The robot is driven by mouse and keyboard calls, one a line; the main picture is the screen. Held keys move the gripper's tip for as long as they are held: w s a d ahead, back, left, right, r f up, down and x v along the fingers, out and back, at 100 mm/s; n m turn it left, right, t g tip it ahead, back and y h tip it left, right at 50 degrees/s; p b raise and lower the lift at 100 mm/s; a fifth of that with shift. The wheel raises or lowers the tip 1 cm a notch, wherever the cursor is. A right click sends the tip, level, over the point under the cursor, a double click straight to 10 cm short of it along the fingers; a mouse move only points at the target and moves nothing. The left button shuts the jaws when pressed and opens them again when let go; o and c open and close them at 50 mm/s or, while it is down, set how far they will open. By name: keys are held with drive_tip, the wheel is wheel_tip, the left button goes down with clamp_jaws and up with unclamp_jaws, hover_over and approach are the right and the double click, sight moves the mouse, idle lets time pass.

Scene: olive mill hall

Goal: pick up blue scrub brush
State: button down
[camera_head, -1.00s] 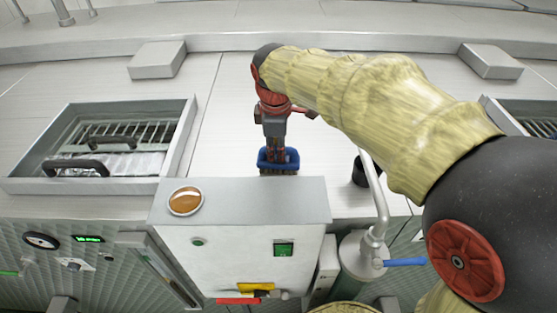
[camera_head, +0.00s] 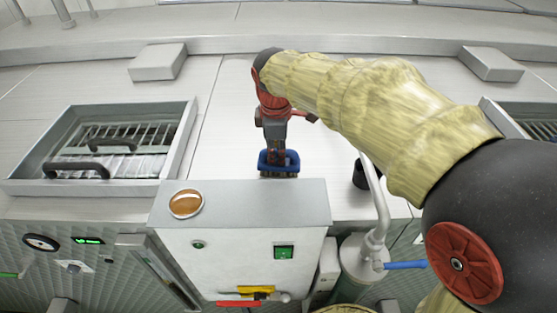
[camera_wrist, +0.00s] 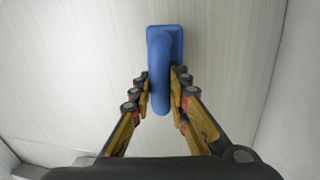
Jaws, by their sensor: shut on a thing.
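The blue scrub brush (camera_head: 290,160) is just behind the grey control box, with brown bristles below its blue body. In the wrist view the brush (camera_wrist: 161,60) shows its blue handle running between my fingers. My gripper (camera_head: 277,153) comes down on it from above. In the wrist view my gripper's fingers (camera_wrist: 161,88) press on both sides of the handle. Whether the bristles touch the pale surface cannot be told.
The control box (camera_head: 265,205) stands directly in front of the brush, with a round amber dish (camera_head: 186,203) on top. A recessed basin with a grate (camera_head: 125,140) lies left. A dark cup-like thing (camera_head: 360,173) and a pipe (camera_head: 376,205) stand right. Pale surface is clear behind.

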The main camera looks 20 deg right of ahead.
drive_tip(key=shift+r, duration=0.1)
wheel_tip(320, 180, up, 10)
drive_tip(key=shift+f, duration=0.1)
drive_tip(key=c, duration=2.2)
unclamp_jaws()
drive_tip(key=shift+c, duration=0.2)
clamp_jaws()
